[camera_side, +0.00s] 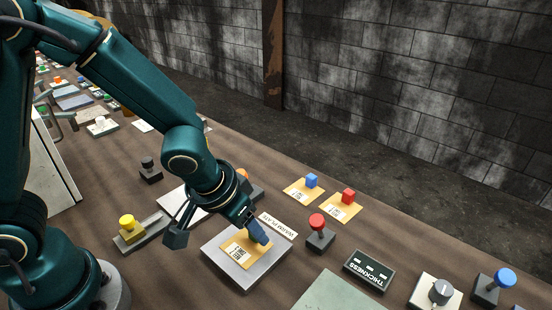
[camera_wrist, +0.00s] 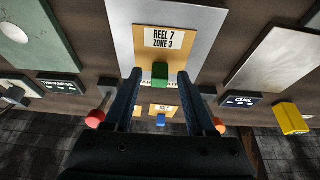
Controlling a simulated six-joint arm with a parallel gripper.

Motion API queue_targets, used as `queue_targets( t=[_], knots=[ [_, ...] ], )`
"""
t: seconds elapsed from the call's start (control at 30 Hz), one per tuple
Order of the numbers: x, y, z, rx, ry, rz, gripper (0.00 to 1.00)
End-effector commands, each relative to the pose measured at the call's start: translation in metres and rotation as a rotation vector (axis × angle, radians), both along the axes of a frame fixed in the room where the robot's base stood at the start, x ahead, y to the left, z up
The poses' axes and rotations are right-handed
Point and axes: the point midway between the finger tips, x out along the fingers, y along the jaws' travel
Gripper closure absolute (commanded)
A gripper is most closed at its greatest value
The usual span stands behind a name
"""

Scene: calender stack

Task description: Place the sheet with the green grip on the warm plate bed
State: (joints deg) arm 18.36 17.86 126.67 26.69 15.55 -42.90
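The sheet with the green grip (camera_wrist: 178,46) is orange-yellow and labelled "REEL 7 ZONE 3". It lies on the pale grey warm plate bed (camera_side: 216,252), within its edges, and shows in the side view (camera_side: 237,258). The green grip (camera_wrist: 160,75) stands between my fingertips in the wrist view, with a gap on each side. In the side view a finger hides it. My gripper (camera_wrist: 159,74) is open, low over the sheet, and holds nothing. The bed's surface also shows in the wrist view (camera_wrist: 121,28).
A "WARM PLATE" sign (camera_side: 278,225) lies behind the bed. Sheets with a blue grip (camera_side: 311,181) and a red grip (camera_side: 348,196) lie beyond it. A red-knobbed lever (camera_side: 317,222) stands at right, near the thickness box (camera_side: 368,270).

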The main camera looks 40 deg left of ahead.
Motion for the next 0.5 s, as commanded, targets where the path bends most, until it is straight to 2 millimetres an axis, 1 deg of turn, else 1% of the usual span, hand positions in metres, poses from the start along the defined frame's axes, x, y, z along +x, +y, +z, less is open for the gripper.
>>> queue_targets(
  t=[0.17,0.27,0.37,0.5],
  knots=[
    [0.0,0.0,0.001,0.0,-0.001,0.0,0.44],
    [0.0,0.0,0.005,-0.002,-0.003,0.001,0.44],
    [-0.002,0.0,0.013,-0.001,-0.006,0.002,0.44],
    [-0.01,0.0,0.031,-0.003,-0.008,0.001,0.44]
  ],
)
